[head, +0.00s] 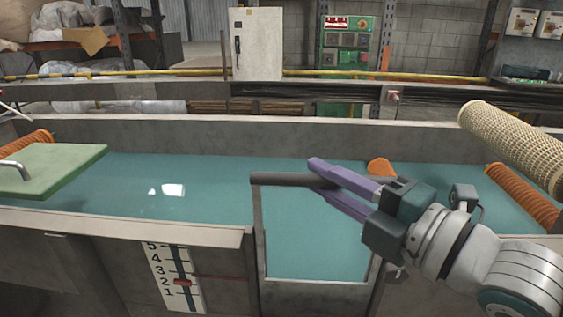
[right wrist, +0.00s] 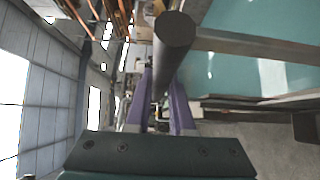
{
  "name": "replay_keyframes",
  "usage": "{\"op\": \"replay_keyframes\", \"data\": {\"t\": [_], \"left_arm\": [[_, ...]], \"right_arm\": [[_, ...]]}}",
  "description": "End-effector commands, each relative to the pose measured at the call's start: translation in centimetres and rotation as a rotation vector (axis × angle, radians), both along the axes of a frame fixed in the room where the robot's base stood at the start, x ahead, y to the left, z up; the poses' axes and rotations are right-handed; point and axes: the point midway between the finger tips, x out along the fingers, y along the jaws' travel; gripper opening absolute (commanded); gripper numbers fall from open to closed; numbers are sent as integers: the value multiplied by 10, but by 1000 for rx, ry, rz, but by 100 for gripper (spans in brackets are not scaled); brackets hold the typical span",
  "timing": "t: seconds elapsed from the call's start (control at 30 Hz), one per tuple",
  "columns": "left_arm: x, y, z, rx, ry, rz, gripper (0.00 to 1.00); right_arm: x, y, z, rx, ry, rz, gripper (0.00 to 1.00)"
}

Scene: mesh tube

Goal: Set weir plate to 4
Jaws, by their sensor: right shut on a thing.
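The dark round bar (head: 275,179) lies level across the top of an upright frame (head: 262,235) in the tank's front wall; it looks like the weir plate's handle. My right gripper (head: 335,180), with purple fingers, is shut on this bar near its right part. In the right wrist view the bar (right wrist: 175,35) runs between the two fingers, its round end towards the camera. A white scale (head: 165,262) marked 1 to 5 is on the front wall, left of the frame. Its red pointer (head: 182,282) stands at about 2. My left gripper is not in view.
Teal water (head: 215,180) fills the tank. A green panel with a metal handle (head: 60,170) is at the left. A tan mesh tube (head: 515,145) is at the upper right, above an orange ribbed tube (head: 522,196). The tank's back wall (head: 250,133) runs behind.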

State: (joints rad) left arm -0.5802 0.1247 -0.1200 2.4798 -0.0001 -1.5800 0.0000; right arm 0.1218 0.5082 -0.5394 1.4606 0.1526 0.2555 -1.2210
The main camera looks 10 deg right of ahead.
Motion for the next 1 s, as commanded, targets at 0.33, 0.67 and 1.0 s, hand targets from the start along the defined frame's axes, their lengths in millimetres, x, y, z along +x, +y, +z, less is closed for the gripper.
{"op": "replay_keyframes", "data": {"t": [0.33, 0.67, 1.0], "left_arm": [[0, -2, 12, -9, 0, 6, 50], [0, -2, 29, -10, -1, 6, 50], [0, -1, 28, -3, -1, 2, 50]], "right_arm": [[0, 0, 14, 2, -4, 1, 0], [0, 1, 33, 3, -7, 2, 0], [0, 0, 31, 2, -3, 1, 45]]}}
